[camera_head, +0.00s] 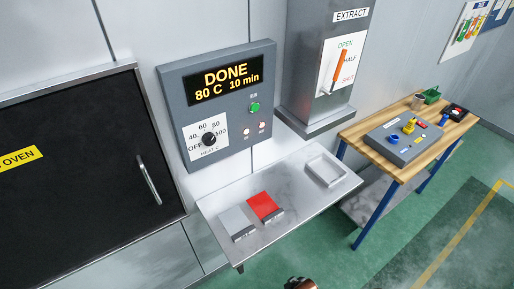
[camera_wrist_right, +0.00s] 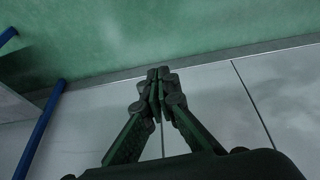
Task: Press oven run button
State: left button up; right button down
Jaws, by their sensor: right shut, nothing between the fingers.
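The oven control panel (camera_head: 222,150) is a grey box on the wall, with a display (camera_head: 222,84) reading "DONE 80 C 10 min". The green run button (camera_head: 254,107) sits below the display at the right, under a small label. A black heat dial (camera_head: 208,139) is at the lower left of the panel. My right gripper (camera_wrist_right: 158,84) is shut and empty in the right wrist view, apart from the panel. Only a small part of my right arm shows at the bottom edge of the head view. My left gripper is not in view.
The black oven door (camera_head: 75,170) with its handle is at the left. A metal shelf (camera_head: 290,215) under the panel holds a red block (camera_head: 264,206), a grey block (camera_head: 237,223) and a tray (camera_head: 325,171). The extract box (camera_head: 310,65) has an orange lever. A wooden table (camera_head: 440,135) stands right.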

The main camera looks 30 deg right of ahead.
jog(key=w+r+t+p, duration=0.1)
jog(key=w+r+p, duration=0.1)
jog(key=r, duration=1)
jog(key=w+r+t+p, duration=0.1)
jog(key=w+r+p, duration=0.2)
jog(key=r, duration=0.9)
jog(key=w+d+r+t+p, duration=0.1)
jog(key=w+r+p, duration=0.1)
jog(key=r, duration=1)
jog(key=shift+w+d+r+p, duration=0.1)
jog(key=shift+w+r+p, duration=0.1)
jog(key=shift+r+p, duration=0.15)
jog(key=w+r+n+t, duration=0.2)
jog(key=w+r+t, duration=0.9)
jog(key=w+r, duration=0.9)
jog(key=d+r+m+t+h, duration=0.1)
jog(key=r+t+h, duration=0.2)
jog(key=r, duration=0.6)
jog(key=s+d+r+m+t+h, duration=0.1)
jog(key=d+r+t+h, duration=0.1)
jog(key=r, duration=0.7)
jog(key=shift+s+d+t+h, duration=0.25)
jog(key=shift+t+h, duration=0.35)
jog(key=shift+t, duration=0.6)
jog(key=shift+w, duration=0.1)
